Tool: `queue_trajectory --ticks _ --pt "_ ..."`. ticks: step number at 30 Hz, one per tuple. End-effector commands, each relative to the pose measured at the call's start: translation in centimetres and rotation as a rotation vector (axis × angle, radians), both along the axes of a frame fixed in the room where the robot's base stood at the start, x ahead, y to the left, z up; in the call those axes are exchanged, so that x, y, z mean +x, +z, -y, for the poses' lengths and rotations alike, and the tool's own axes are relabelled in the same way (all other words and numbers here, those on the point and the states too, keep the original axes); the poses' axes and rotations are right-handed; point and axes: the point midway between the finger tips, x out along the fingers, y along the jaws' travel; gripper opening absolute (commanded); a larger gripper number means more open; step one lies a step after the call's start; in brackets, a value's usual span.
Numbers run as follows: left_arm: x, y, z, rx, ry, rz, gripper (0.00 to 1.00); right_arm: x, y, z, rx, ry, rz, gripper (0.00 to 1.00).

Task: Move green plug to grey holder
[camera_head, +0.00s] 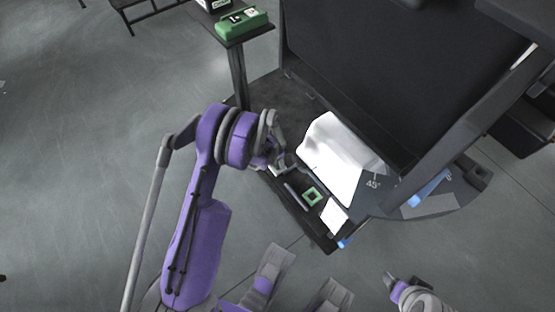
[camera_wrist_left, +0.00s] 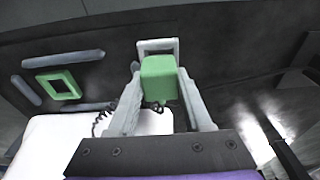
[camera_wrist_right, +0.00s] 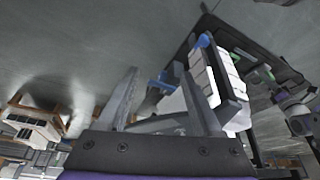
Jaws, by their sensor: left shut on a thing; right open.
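The green plug (camera_wrist_left: 160,80) is between the fingers of my left gripper (camera_wrist_left: 162,100) in the left wrist view. The grey holder (camera_wrist_left: 158,44), a light square frame, shows just behind the plug. The plug covers its lower part, so I cannot tell whether the plug is in it or in front of it. In the head view my left gripper (camera_head: 277,160) is low over the dark tray's far left end, and its fingers largely hide the plug. My right gripper (camera_wrist_right: 160,105) is open and empty, away from the tray.
A green square holder (camera_head: 312,196) sits on the dark tray, beside grey bars. A white block (camera_head: 335,155) stands close to the left gripper. A large dark panel (camera_head: 350,70) rises behind. A green box (camera_head: 242,22) lies on a small stand. The floor at left is clear.

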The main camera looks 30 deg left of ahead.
Motion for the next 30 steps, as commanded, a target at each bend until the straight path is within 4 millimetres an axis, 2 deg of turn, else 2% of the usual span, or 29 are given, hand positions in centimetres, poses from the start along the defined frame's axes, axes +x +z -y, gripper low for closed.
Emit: queue_trajectory --ticks 30 --pt "0.0 -1.5 0.0 0.0 0.0 0.0 0.01 0.0 0.0 0.0 0.0 0.0 0.0 0.67"
